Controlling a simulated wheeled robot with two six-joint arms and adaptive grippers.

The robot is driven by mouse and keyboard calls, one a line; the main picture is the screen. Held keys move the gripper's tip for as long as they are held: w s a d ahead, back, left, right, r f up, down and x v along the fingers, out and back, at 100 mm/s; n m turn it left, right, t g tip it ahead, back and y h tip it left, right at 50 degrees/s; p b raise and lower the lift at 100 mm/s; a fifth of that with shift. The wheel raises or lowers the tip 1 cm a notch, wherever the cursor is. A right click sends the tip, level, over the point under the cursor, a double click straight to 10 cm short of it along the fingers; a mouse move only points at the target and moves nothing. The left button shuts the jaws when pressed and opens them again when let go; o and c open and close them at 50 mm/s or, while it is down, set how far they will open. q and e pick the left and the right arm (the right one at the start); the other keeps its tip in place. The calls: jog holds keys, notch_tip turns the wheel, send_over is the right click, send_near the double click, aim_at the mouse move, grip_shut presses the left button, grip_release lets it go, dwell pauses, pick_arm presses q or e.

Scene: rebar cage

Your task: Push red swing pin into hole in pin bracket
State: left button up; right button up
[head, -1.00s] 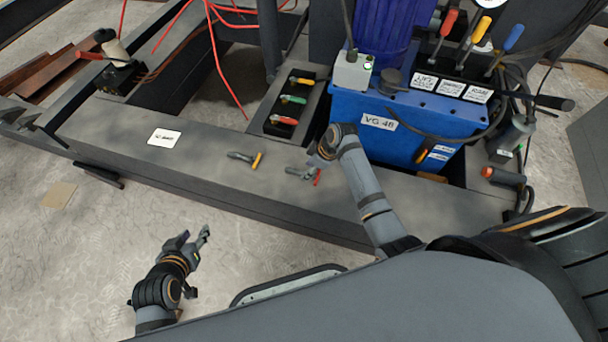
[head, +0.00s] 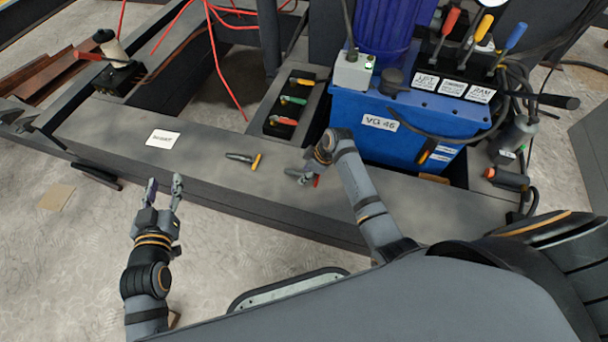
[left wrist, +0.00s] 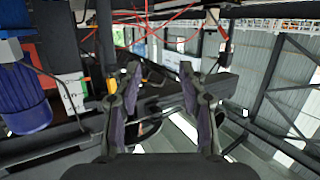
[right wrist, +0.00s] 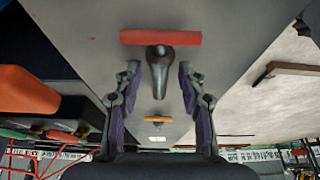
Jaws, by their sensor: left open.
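The red swing pin (head: 316,181), with a red cross handle and grey shaft, lies on the dark grey beam (head: 215,180) in the head view. In the right wrist view its red handle (right wrist: 160,37) is at the top and its grey shaft points down between the fingers. My right gripper (right wrist: 160,82) is open above it, one finger each side, apart from the shaft. In the head view the right gripper (head: 318,160) partly covers the pin. My left gripper (head: 164,182) is open and empty in front of the beam. I cannot pick out the pin bracket or hole.
An orange-handled pin (head: 246,159) lies left of the red one. A tray (head: 290,105) of coloured-handled tools and a blue VG 46 unit (head: 400,128) stand behind. A white label (head: 162,138) and bare beam are at left. Red cables (head: 222,60) hang behind.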

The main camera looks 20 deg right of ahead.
grip_shut()
dwell(0.3)
